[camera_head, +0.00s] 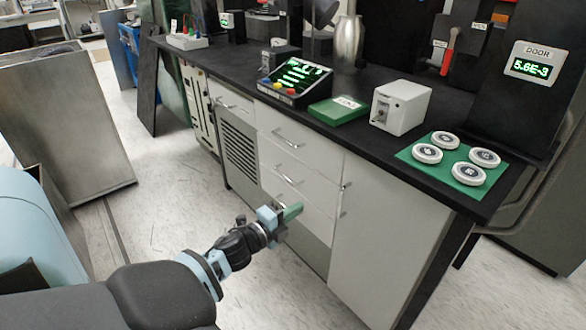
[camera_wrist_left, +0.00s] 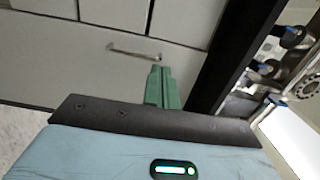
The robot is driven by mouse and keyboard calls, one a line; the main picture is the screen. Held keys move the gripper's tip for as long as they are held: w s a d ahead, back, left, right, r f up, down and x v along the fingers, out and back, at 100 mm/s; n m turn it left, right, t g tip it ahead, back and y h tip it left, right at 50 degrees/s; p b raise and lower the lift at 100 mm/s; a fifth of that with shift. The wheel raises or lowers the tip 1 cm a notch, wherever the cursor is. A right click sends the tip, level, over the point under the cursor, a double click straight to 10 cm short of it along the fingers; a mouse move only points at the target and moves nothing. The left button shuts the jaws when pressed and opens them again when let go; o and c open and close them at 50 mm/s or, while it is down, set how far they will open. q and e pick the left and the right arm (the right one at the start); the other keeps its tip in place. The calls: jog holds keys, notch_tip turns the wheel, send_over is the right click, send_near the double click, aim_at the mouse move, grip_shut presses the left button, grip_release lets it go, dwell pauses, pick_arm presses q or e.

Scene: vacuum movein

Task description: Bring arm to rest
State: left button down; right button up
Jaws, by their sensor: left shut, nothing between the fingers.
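My left gripper (camera_head: 291,212) is in front of the bench's lower drawers and cabinet doors, below the black bench top. Its green fingers are together with nothing between them. In the left wrist view the green fingers (camera_wrist_left: 161,86) also sit side by side, pointing toward a white drawer front with a metal handle (camera_wrist_left: 134,52). I cannot tell how far the fingertips are from the drawer front. My left arm (camera_head: 160,295) reaches in from the lower left of the head view. My right gripper does not show.
The black bench top (camera_head: 375,137) carries a control box with green displays (camera_head: 295,82), a green box (camera_head: 338,110), a white box (camera_head: 401,107) and a green mat (camera_head: 410,158) with several round white discs. A metal panel (camera_head: 60,120) stands at left. The floor between is clear.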

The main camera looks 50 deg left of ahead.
pick_arm(q)
jog(key=shift+s, duration=0.2)
dwell(0.3)
